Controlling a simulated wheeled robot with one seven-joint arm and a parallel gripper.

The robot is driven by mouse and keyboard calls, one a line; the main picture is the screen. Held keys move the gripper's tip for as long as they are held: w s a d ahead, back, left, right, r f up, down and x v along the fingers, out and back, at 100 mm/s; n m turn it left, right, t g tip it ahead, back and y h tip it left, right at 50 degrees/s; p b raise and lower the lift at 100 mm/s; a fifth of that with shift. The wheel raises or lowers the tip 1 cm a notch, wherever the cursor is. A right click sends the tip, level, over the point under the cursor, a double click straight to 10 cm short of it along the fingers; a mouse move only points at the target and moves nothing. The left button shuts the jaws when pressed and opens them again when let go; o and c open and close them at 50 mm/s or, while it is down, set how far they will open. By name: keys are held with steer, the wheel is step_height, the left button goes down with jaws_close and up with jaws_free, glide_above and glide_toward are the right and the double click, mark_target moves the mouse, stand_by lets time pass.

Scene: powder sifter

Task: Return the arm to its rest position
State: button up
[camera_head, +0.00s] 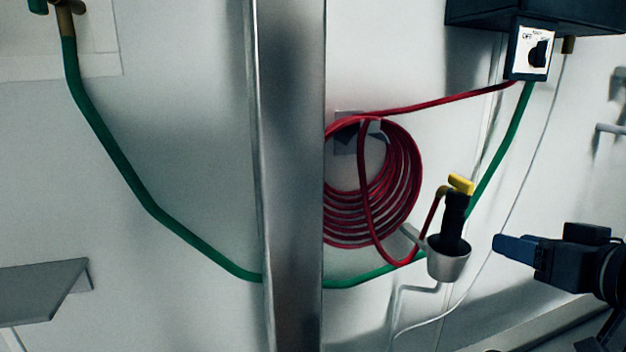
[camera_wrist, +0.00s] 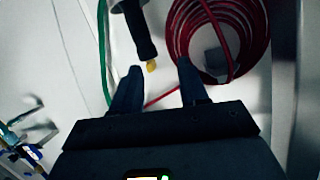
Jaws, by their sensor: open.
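My gripper (camera_head: 500,243) enters from the right in the head view, with its dark blue fingers pointing left. In the wrist view my gripper (camera_wrist: 159,67) shows two fingers spread apart with nothing held between them. A black nozzle with a yellow top (camera_head: 454,215) stands in a grey cup holder (camera_head: 448,262) on the wall, left of my gripper and apart from it in the head view. In the wrist view the black nozzle (camera_wrist: 140,35) appears upside down, beyond the gap between the fingers.
A coiled red hose (camera_head: 372,232) hangs on the pale wall. A green hose (camera_head: 112,150) runs behind a metal post (camera_head: 290,180). A switch box (camera_head: 530,50) with a black knob is at upper right. A grey shelf (camera_head: 40,288) is at lower left.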

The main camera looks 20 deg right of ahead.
steer(key=s+a+f+m+h, duration=0.1)
steer(key=s+a+f, duration=0.45)
steer(key=f, duration=0.25)
steer(key=s+a+f+m, duration=0.2)
steer(key=s+a+f, duration=0.3)
steer(key=a+f, duration=0.2)
steer(key=s+a+n+y, duration=0.1)
steer(key=s+a+n, duration=0.1)
steer(key=s, duration=0.8)
steer(key=s+a+f+n, duration=0.1)
steer(key=s+a+n, duration=0.2)
steer(key=s, duration=0.8)
steer(key=shift+s+a+f+y, duration=0.15)
steer(key=shift+a+f+y, duration=0.1)
steer(key=shift+y, duration=0.15)
